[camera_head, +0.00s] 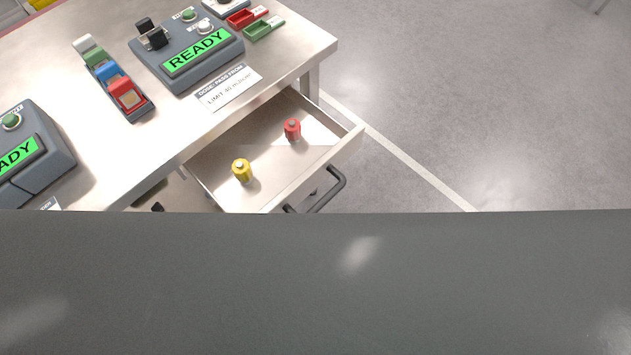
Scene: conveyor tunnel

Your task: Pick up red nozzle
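The red nozzle (292,130) is a small red cylinder with a pale top. It stands upright in the open drawer (222,161), toward the drawer's right side. A similar yellow nozzle (242,171) stands upright in the same drawer, nearer and to the left. The two are apart from each other. Neither of my grippers shows in the head view. My own grey body fills the lower part of the picture and hides what lies below it.
The drawer juts from under the metal table (160,155), with a dark handle (330,192) at its front. On the table are a grey box reading READY (200,78), a rack of coloured blocks (110,80), a paper label (225,88), and red (246,18) and green (264,29) trays. Floor at right is clear.

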